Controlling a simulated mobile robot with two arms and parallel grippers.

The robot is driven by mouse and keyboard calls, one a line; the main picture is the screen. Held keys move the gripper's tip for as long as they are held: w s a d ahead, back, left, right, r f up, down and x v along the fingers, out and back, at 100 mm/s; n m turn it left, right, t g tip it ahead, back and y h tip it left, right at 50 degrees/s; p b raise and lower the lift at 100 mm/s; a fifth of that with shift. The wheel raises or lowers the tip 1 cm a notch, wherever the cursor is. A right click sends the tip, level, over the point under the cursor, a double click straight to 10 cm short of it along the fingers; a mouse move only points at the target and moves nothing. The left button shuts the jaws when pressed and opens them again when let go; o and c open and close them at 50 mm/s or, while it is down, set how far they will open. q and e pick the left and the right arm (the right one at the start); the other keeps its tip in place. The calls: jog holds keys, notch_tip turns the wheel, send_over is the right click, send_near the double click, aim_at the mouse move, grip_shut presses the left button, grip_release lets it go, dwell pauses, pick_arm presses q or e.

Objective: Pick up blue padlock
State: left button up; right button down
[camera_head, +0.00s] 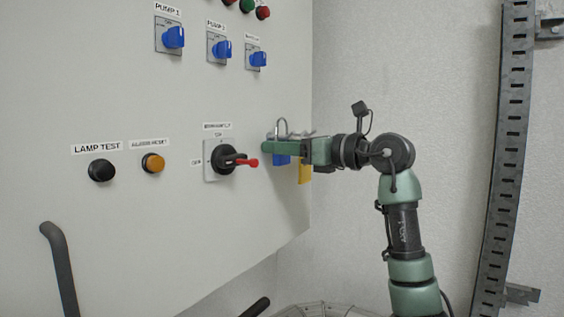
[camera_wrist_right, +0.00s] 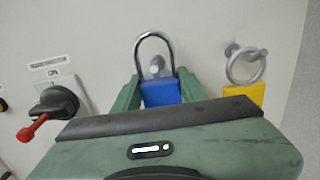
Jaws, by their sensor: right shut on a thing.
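The blue padlock (camera_wrist_right: 161,91) has a silver shackle and sits upright between the fingers of my right gripper (camera_wrist_right: 155,92) in the right wrist view. The shackle loops in front of a small metal peg (camera_wrist_right: 156,66) on the panel; I cannot tell whether it still hangs on it. In the head view the right gripper (camera_head: 268,147) reaches in from the right, and the blue padlock (camera_head: 281,159) shows below and above its fingers. The gripper is shut on the padlock's body. My left gripper is not in view.
A yellow tag-like piece (camera_wrist_right: 257,95) hangs by a ring on another peg, close right of the gripper. A rotary switch with a red handle (camera_head: 235,161) is close left. Blue knobs (camera_head: 173,37) are higher on the white panel. A slotted metal rail (camera_head: 513,120) stands at right.

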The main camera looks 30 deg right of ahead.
jog(key=b+v, duration=0.6)
jog(key=v, duration=1.2)
jog(key=shift+r, duration=0.15)
